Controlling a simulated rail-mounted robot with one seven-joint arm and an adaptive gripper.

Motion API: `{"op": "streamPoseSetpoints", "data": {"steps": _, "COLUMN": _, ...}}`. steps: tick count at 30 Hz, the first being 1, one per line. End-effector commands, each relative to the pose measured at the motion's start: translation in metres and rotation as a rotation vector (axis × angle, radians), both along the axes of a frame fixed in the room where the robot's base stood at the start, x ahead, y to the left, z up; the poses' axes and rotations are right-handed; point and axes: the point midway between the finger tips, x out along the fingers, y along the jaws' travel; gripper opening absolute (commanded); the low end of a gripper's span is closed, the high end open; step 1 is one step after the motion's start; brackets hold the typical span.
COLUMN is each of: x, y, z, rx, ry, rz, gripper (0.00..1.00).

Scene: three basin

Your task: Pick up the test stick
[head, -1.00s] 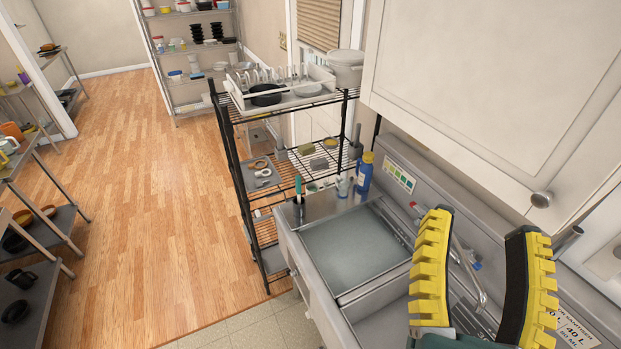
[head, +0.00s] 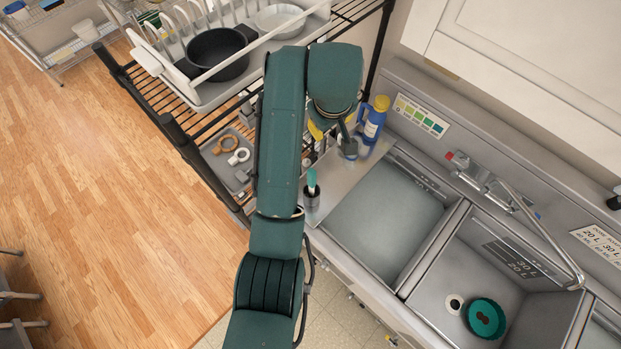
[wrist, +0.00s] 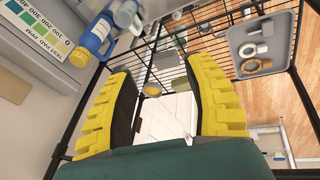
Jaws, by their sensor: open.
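I cannot tell for sure which thing is the test stick. A teal-handled stick (head: 311,178) stands upright in a small dark holder (head: 312,200) on the counter's left end in the head view. My gripper (wrist: 158,70) is open and empty in the wrist view, its yellow fingers spread apart toward the wire rack. In the head view my arm hides most of the gripper; a bit of yellow shows beside the blue bottle. On the rack, a grey tray (wrist: 272,66) holds a tan ring and a white ring (wrist: 262,48).
The blue bottle (head: 374,120) with a yellow cap stands at the back of the counter, beside a small grey container (head: 347,147). The wire rack (head: 170,120) carries a dish rack with a black pot (head: 217,55). Sink basins (head: 385,215) lie to the right, under a faucet (head: 530,220).

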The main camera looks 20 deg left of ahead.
Motion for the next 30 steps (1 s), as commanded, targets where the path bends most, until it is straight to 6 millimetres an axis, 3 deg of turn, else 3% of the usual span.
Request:
{"op": "streamPoseSetpoints", "data": {"steps": 3, "x": -0.029, "y": 0.02, "z": -0.022, "rx": -0.096, "ry": 0.206, "rz": 0.145, "gripper": 0.52}}
{"op": "streamPoseSetpoints", "data": {"steps": 8, "x": -0.048, "y": 0.026, "z": -0.037, "rx": -0.145, "ry": 0.32, "rz": 0.226, "gripper": 0.52}}
{"op": "streamPoseSetpoints", "data": {"steps": 19, "x": -0.048, "y": 0.026, "z": -0.121, "rx": -0.145, "ry": 0.325, "rz": 0.227, "gripper": 0.52}}
{"op": "streamPoseSetpoints", "data": {"steps": 30, "x": -0.047, "y": 0.031, "z": -0.164, "rx": -0.145, "ry": 0.326, "rz": 0.225, "gripper": 0.52}}
